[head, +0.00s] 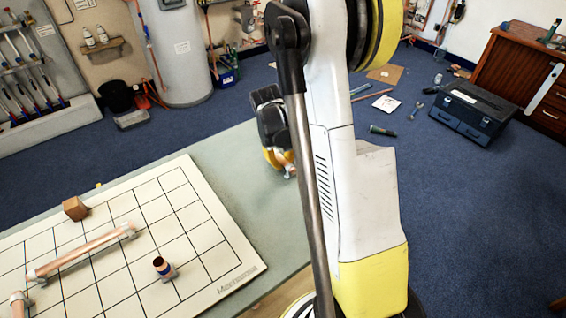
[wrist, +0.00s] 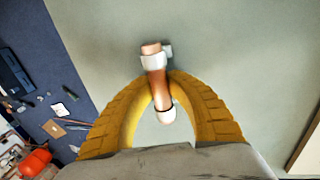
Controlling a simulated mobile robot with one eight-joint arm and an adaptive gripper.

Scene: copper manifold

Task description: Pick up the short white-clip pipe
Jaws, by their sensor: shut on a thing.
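The short white-clip pipe (wrist: 158,88) is a stubby copper piece with white clips near its ends. In the wrist view it lies between the two yellow fingers of my gripper (wrist: 160,93), which are shut on it around its middle. In the head view my gripper (head: 281,160) is over the grey-green table, and the copper end of the pipe (head: 287,165) shows just below the fingers. My arm hides part of the table on the right. I cannot tell for sure whether the pipe touches the table.
A white gridded board (head: 205,225) lies to the left on the table (head: 235,165). It holds a long copper pipe (head: 85,250), a small copper fitting (head: 163,266) and a brown block (head: 75,208). A black toolbox (head: 472,110) stands on the blue floor. Bare table surrounds my gripper.

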